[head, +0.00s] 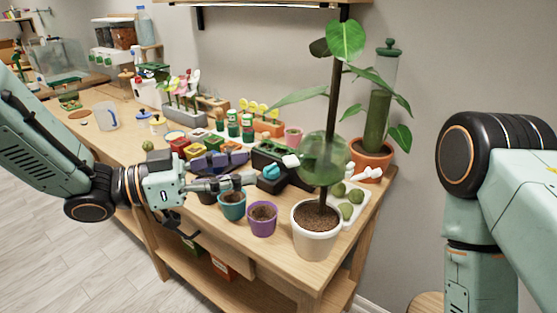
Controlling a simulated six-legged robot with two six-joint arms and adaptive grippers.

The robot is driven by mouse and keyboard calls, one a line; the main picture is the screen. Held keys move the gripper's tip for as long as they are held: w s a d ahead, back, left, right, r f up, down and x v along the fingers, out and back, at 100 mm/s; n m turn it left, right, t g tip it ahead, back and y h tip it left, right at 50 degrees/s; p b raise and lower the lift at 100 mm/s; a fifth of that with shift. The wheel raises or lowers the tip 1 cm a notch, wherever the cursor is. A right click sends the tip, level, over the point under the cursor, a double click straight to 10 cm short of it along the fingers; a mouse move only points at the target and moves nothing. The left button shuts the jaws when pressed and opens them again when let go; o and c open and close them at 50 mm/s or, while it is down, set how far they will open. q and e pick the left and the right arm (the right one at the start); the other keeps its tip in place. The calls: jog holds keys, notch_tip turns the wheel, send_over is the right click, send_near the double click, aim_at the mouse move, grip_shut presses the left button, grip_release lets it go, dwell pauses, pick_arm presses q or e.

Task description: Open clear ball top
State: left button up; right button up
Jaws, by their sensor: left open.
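A clear, greenish ball (325,158) sits around the dark upright stem of a tall leafy plant, above its white pot (315,243). Whether its top is shut or parted is too small to tell. My left gripper (246,183) is open, left of the ball and apart from it, over the teal pot (232,206). It appears to hold nothing. My right arm stands at the right edge, and its gripper is outside the picture.
A purple pot (262,219) with soil stands between the teal pot and the white pot. A white tray (361,207) with green balls lies right of the stem. A terracotta pot (371,160) stands behind. Small coloured pots and bottles crowd the wooden bench (283,250).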

aim_at(284, 161)
pick_arm(q)
jog(key=shift+x, duration=3.75)
jog(key=shift+f, duration=0.1)
grip_shut()
